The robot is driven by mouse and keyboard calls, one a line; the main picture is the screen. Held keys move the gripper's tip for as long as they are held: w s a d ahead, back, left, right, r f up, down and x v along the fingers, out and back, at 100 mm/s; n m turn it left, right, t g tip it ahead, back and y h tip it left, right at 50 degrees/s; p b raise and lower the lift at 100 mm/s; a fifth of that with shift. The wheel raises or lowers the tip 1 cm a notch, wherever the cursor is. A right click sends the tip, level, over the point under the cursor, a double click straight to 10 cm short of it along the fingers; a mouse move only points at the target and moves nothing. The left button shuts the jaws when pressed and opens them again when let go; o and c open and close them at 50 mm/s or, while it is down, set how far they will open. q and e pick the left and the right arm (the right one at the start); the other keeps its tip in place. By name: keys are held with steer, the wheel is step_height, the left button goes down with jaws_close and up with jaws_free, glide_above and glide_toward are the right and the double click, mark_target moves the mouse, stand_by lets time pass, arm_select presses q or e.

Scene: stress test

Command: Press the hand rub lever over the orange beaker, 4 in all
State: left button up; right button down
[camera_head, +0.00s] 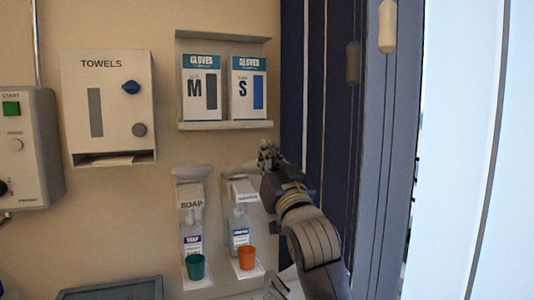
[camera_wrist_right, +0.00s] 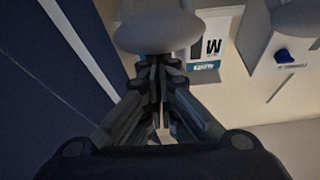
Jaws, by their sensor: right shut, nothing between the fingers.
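The hand rub dispenser (camera_head: 241,212) is the right one of two on the wall, with a clear bottle and a blue label. The orange beaker (camera_head: 246,258) stands upright on its bottom ledge, below the bottle. My right gripper (camera_head: 266,152) is shut and empty at the top of this dispenser, partly hiding its lever. In the right wrist view a pale oval lever pad (camera_wrist_right: 158,31) lies just beyond the shut fingertips (camera_wrist_right: 157,62); whether they touch it I cannot tell. My left gripper is not in view.
The soap dispenser (camera_head: 190,215) with a green beaker (camera_head: 195,267) stands close on the left. A glove shelf (camera_head: 225,125) is above, a towel box (camera_head: 108,105) at left. A dark blue panel (camera_head: 320,90) and grey frame border the right side.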

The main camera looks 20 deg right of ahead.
stand_by(0.3)
step_height(320, 180, down, 8)
steer(key=s+t+b, duration=0.1)
steer(key=s+b, duration=0.1)
steer(key=b, duration=0.6)
steer(key=shift+t, duration=0.3)
steer(key=shift+w+f, duration=0.1)
steer(key=shift+w, duration=0.05)
stand_by(0.5)
